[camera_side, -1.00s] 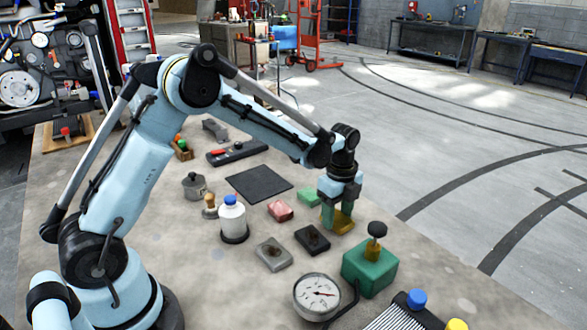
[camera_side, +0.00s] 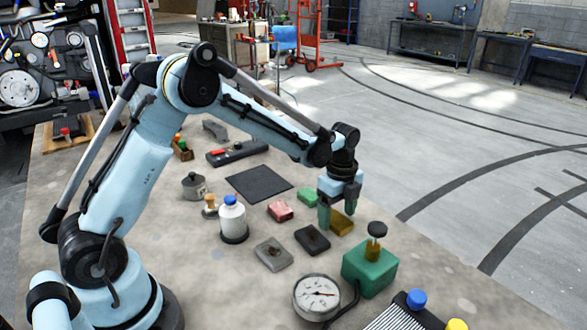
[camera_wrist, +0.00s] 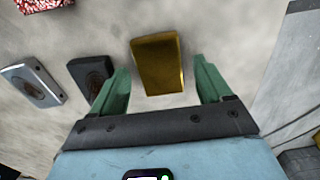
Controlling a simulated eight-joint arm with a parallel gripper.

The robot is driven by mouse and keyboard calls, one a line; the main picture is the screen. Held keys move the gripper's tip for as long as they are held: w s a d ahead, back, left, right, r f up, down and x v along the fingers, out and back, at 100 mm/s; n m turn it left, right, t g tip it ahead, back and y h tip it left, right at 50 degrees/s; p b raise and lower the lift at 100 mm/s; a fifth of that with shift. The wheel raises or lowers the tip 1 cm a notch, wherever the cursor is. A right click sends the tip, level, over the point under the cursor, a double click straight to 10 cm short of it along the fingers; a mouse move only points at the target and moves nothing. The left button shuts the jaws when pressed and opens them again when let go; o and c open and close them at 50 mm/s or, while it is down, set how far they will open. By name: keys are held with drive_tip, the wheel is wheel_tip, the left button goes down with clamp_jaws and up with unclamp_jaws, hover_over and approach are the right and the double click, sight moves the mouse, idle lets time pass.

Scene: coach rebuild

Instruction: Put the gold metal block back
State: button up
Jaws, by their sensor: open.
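The gold metal block (camera_side: 342,223) rests on the table near its right edge, in the side view. My gripper (camera_side: 338,214) points down at it with its two green fingers spread. In the wrist view, the gold block (camera_wrist: 157,64) lies between and just beyond the open fingers of my gripper (camera_wrist: 161,72), with a gap on each side. The side view does not clearly show how high the fingertips are over the table.
A black block (camera_side: 312,239), a grey block (camera_side: 273,254), a red block (camera_side: 280,210) and a green block (camera_side: 307,197) lie close by. A green box with a black knob (camera_side: 370,268) stands in front. A dark mat (camera_side: 259,183) is bare.

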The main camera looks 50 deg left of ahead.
sight(337, 219)
wheel_tip(337, 219, up, 11)
drive_tip(key=s+r+n+t, duration=0.4)
drive_tip(key=s+r+n, duration=0.1)
drive_tip(key=s+n, duration=0.4)
drive_tip(key=s+f+n+t, duration=0.3)
drive_tip(key=s+n, duration=0.5)
drive_tip(key=n, duration=0.1)
drive_tip(key=shift+s+d, duration=0.3)
drive_tip(key=shift+d, duration=0.1)
idle(0.7)
